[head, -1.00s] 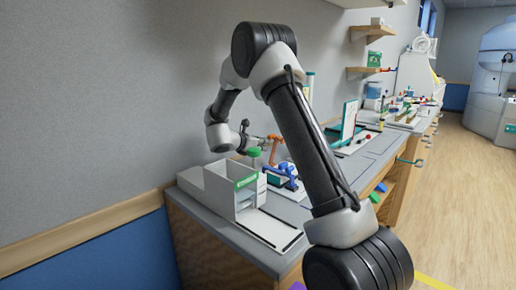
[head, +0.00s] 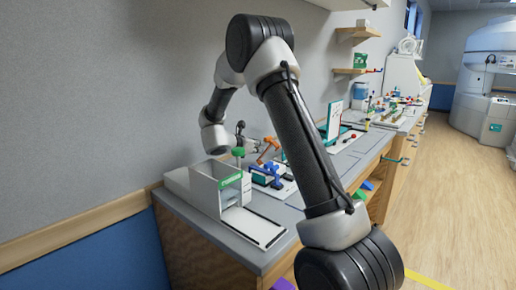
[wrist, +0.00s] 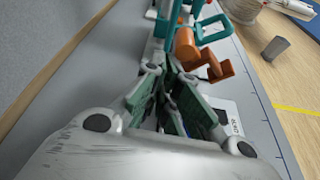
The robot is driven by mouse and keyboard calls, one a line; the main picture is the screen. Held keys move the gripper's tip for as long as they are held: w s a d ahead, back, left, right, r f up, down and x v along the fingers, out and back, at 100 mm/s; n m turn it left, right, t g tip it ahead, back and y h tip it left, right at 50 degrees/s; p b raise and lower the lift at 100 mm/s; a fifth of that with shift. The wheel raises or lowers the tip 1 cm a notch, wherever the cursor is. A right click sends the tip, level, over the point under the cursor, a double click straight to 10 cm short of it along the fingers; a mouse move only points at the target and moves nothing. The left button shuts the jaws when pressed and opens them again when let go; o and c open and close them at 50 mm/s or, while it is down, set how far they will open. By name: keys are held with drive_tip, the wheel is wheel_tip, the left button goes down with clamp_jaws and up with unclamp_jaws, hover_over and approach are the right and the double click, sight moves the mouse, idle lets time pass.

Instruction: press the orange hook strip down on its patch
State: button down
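An orange part (wrist: 187,46) with a hooked end shows in the wrist view, just above and right of my fingertips. An orange piece, which may be the same part, shows in the head view (head: 268,149) over the bench, beside a blue hooked piece. I cannot make out its patch or tell whether it lies flat. My gripper (wrist: 170,75) points along the bench in the wrist view, its fingers converging close to the orange part. I cannot tell whether they touch it, or whether they are closed. In the head view the gripper is small and mixed with the bench items.
A white box (head: 218,190) with a green label stands at the bench's near end, by a white tray (head: 252,228). The blue hooked piece (head: 265,178) and a teal frame (head: 335,122) stand farther along. A teal loop (wrist: 211,28) is beyond the orange part. The wall (head: 90,90) is on the left.

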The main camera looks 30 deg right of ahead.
drive_tip(key=shift+w+d+r, duration=0.1)
drive_tip(key=shift+d+r, duration=0.05)
drive_tip(key=shift+r, duration=0.35)
drive_tip(key=shift+w+d+r, duration=0.1)
drive_tip(key=shift+r, duration=0.35)
drive_tip(key=f+v, duration=0.2)
drive_tip(key=v, duration=1)
wheel_tip(320, 180, up, 8)
drive_tip(key=w+a+n+t+y, duration=0.1)
drive_tip(key=w+n+t+y, duration=0.2)
drive_tip(key=n+t, duration=0.45)
drive_tip(key=s+a+r+n+t+y, duration=0.1)
drive_tip(key=s+a+r+n+y, duration=0.3)
drive_tip(key=n, duration=0.6)
drive_tip(key=s+a+r+n+y, duration=0.3)
drive_tip(key=n+y, duration=0.3)
drive_tip(key=n, duration=0.4)
drive_tip(key=s+d+f+n+g, duration=0.2)
drive_tip(key=s+n, duration=0.5)
drive_tip(key=s, duration=0.4)
drive_tip(key=s+d+f+n+g, duration=0.1)
drive_tip(key=s+f+n+g, duration=0.3)
drive_tip(key=s+n, duration=0.4)
drive_tip(key=s+d+f+n+g, duration=0.2)
drive_tip(key=s+n, duration=0.6)
drive_tip(key=s, duration=0.6)
drive_tip(key=shift+s+d+f+g, duration=0.25)
drive_tip(key=shift+d+f+g, duration=0.15)
drive_tip(key=shift+f+g, duration=0.4)
